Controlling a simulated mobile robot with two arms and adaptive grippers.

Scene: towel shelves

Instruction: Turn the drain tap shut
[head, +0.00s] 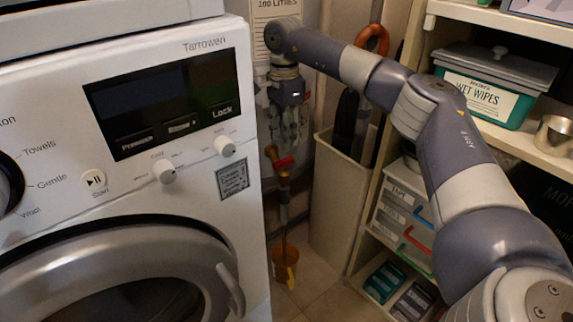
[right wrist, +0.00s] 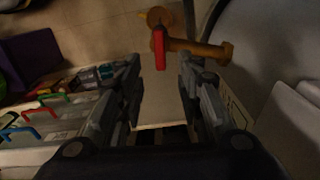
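The drain tap has a brass body (right wrist: 203,48) and a red lever (right wrist: 159,48). In the head view the red lever (head: 285,163) shows low in the gap right of the washing machine. My right gripper (head: 288,138) hangs fingers down just above the tap. In the right wrist view my right gripper (right wrist: 162,70) has its fingers apart, with nothing between them. The lever lies just beyond the fingertips, roughly in line with the gap, and seems not touched. It stands roughly crosswise to the brass spout. My left gripper is not in view.
The washing machine (head: 205,190) closes the left side. A tall cream bin (head: 335,205) and shelves (head: 500,22) with a wet wipes box (head: 490,85) stand right. An orange-brown bucket (head: 284,262) is on the floor below the tap. The gap is narrow.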

